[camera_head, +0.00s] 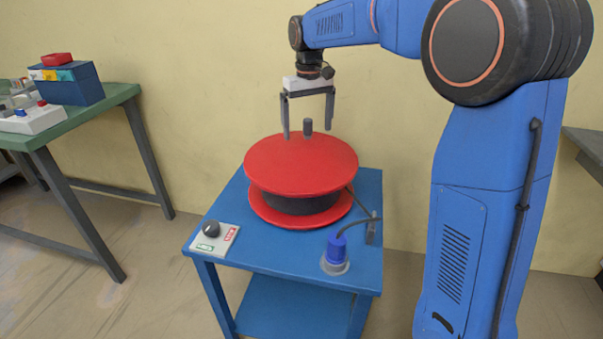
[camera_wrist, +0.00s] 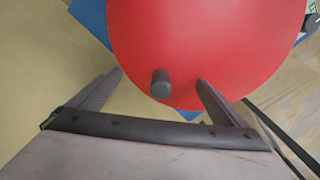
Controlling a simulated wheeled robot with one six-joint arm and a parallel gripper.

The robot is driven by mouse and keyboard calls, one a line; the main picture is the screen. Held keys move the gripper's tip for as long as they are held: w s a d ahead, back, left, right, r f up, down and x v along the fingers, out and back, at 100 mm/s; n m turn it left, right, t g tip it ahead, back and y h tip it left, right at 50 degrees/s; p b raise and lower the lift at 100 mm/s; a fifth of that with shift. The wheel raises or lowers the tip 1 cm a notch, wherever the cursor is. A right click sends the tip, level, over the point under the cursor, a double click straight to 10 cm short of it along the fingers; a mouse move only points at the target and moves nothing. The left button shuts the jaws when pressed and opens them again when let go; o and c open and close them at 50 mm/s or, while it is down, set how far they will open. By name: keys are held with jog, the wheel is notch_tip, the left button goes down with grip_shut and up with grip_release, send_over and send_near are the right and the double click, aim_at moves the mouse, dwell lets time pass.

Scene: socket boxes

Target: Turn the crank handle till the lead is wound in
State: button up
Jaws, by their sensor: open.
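A red cable reel (camera_head: 300,165) with a dark drum between its two discs stands on a blue table. Its crank handle (camera_head: 307,127) is a short dark grey upright peg near the back edge of the top disc. The handle also shows in the wrist view (camera_wrist: 160,83), between my fingertips and apart from both. My gripper (camera_head: 308,132) is open above the disc, with its fingers pointing down around the handle. The black lead (camera_head: 350,221) runs from the reel's right side to a blue plug (camera_head: 336,248) at the table's front right.
The blue table (camera_head: 285,262) also carries a small plate (camera_head: 214,240) with a black knob and green and red labels. A dark grey post (camera_head: 372,228) stands at its right edge. A green-topped bench (camera_head: 75,121) with boxes stands apart at the left.

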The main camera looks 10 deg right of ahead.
jog(key=shift+r, duration=4)
jog(key=shift+s, duration=0.1)
jog(key=s+d+f+m+t, duration=0.1)
jog(key=s+d, duration=0.4)
jog(key=s, duration=0.5)
jog(key=s+d+f+t, duration=0.1)
jog(key=s+d, duration=0.3)
jog(key=s, duration=0.6)
jog(key=s+d+f+m+t, duration=0.1)
jog(key=s+d+f, duration=0.1)
jog(key=s+f, duration=0.5)
jog(key=s+d+f+m+t, duration=0.1)
jog(key=s+f, duration=0.5)
jog(key=s, duration=0.6)
jog(key=shift+s+d+f+t, duration=0.3)
jog(key=shift+d+f+t, duration=0.1)
jog(key=shift+d, duration=0.5)
jog(key=shift+r, duration=0.1)
